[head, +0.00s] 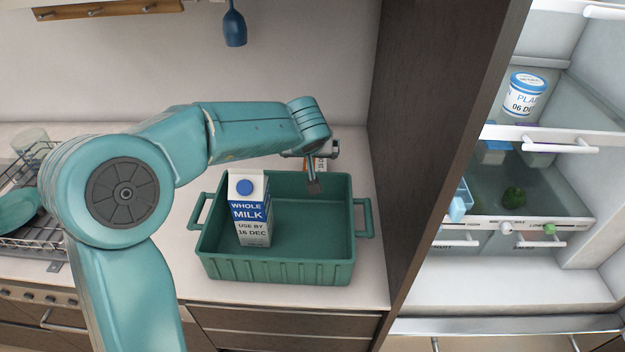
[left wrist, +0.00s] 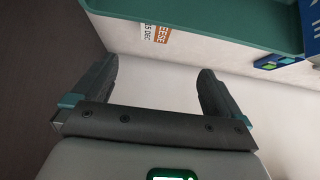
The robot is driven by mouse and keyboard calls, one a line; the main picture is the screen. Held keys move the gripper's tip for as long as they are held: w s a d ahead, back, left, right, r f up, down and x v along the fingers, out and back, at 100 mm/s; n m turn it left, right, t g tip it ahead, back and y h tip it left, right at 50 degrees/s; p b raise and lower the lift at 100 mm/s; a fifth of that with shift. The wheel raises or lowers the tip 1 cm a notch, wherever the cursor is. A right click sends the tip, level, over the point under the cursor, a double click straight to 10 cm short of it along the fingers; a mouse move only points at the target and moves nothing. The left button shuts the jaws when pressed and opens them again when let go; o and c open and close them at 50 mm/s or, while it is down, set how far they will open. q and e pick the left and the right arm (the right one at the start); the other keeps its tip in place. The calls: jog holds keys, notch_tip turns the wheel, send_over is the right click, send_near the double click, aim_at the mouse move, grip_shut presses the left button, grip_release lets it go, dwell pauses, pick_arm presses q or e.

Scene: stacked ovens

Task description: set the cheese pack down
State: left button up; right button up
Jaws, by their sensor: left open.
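The cheese pack (left wrist: 155,38), with a white and orange label, is on the white counter just outside the green crate (left wrist: 200,14) in the left wrist view. In the head view only part of the cheese pack (head: 319,163) shows, behind the crate's back rim (head: 285,180) and partly hidden by my gripper. My left gripper (head: 318,170) is over the crate's back right area. In the left wrist view my left gripper (left wrist: 155,85) has its fingers wide apart with nothing between them, and the pack lies beyond the fingertips. My right gripper is not in view.
A milk carton (head: 249,210) stands upright in the crate's left part. A blue and green pack (left wrist: 275,62) shows near the crate. A dark panel (head: 420,120) rises right of the counter, beside the open fridge (head: 545,70). A dish rack (head: 30,235) is at left.

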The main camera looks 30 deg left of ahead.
pick_arm(q)
jog(key=b, duration=0.2)
send_near(315, 165)
jog(key=x, duration=0.3)
jog(key=shift+w+a, duration=0.2)
jog(key=shift+a, duration=0.15)
jog(key=x, duration=0.3)
jog(key=b+x, duration=0.1)
jog(key=x, duration=0.1)
jog(key=shift+w+d+f, duration=0.1)
jog(key=shift+d+f, duration=0.1)
jog(key=shift+f, duration=0.1)
jog(key=shift+r, duration=0.1)
